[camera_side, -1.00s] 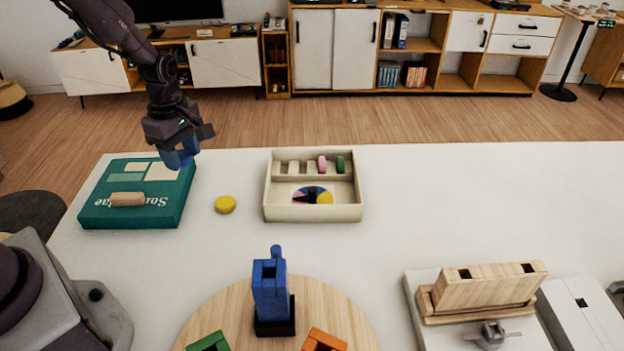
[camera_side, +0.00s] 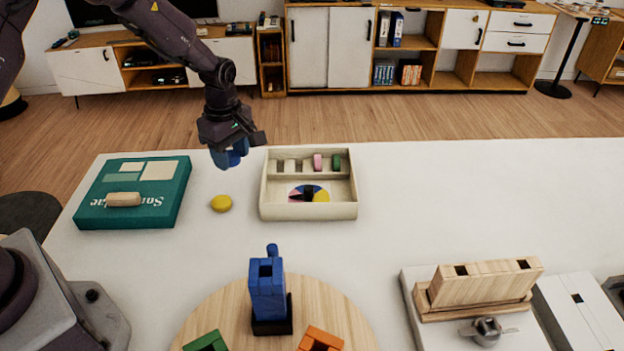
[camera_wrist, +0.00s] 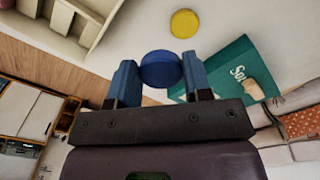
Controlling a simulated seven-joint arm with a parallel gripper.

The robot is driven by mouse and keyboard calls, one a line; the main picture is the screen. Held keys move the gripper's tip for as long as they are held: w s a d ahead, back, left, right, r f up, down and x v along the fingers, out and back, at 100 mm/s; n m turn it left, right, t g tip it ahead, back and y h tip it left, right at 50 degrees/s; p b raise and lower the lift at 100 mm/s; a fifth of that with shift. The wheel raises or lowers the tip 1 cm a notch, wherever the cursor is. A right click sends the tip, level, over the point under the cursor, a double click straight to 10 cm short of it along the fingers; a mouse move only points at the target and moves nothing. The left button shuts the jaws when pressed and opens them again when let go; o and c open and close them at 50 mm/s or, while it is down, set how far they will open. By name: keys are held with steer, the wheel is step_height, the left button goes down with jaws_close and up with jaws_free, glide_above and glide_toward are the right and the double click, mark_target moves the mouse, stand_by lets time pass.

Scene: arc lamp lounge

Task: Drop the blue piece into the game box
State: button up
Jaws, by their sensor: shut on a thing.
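My gripper (camera_side: 232,156) is shut on the blue piece, a round disc. The disc shows between the two blue fingers in the wrist view (camera_wrist: 160,69); in the side view I cannot tell it apart from the fingers. My gripper is in the air above the far part of the white table, to the left of the game box (camera_side: 308,211). The game box is an open cream tray. Its back row has slots with white, pink and green pieces, and its front compartment holds a multicoloured round spinner (camera_side: 309,194).
A yellow disc (camera_side: 221,203) lies on the table left of the box. A teal box (camera_side: 160,212) with a wooden piece (camera_side: 124,199) on it is further left. A blue block tower (camera_side: 267,290) stands on a round wooden board nearer the camera. Table right of the box is clear.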

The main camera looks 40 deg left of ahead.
steer(key=w+d+r+n, duration=0.2)
steer(key=w+d+r, duration=0.3)
steer(key=w+d, duration=0.75)
steer(key=shift+w+a+f, duration=0.1)
steer(key=shift+a+f, duration=0.1)
steer(key=shift+f, duration=0.7)
steer(key=shift+a+f, duration=0.15)
steer(key=shift+f, duration=0.7)
steer(key=shift+w+a+f, duration=0.1)
steer(key=shift+a+f, duration=0.1)
steer(key=shift+f, duration=0.7)
steer(key=o, duration=1)
steer(key=shift+c, duration=0.2)
step_height(320, 180, up, 13)
